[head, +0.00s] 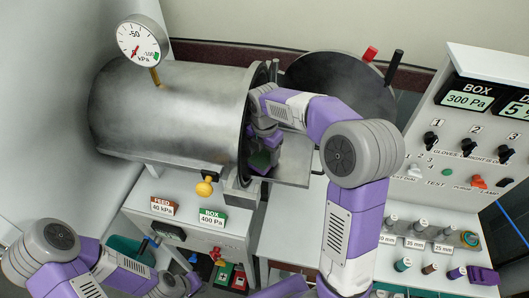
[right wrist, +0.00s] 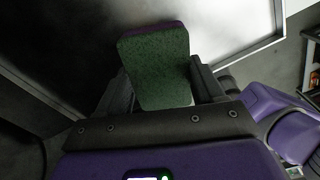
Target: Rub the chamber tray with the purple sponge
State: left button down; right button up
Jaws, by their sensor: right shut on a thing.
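My right gripper (head: 262,143) is at the open mouth of the metal chamber (head: 175,105), over the inner end of the tray. It is shut on the sponge (head: 261,160), which shows its green face. In the right wrist view the sponge (right wrist: 157,62) has a purple edge and sits between the two fingers. The chamber tray (head: 293,165) is a flat grey metal plate reaching out of the mouth. Whether the sponge touches it is unclear. My left gripper (head: 172,286) is low at the left, and its fingers are too unclear to read.
A round dark door (head: 340,85) stands open behind my right arm. A gauge (head: 141,40) sits on top of the chamber and a yellow knob (head: 205,188) is below it. A control panel (head: 475,130) with switches stands at the right, above a rack of small cylinders (head: 420,225).

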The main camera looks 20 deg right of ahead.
jog(key=shift+f, duration=0.45)
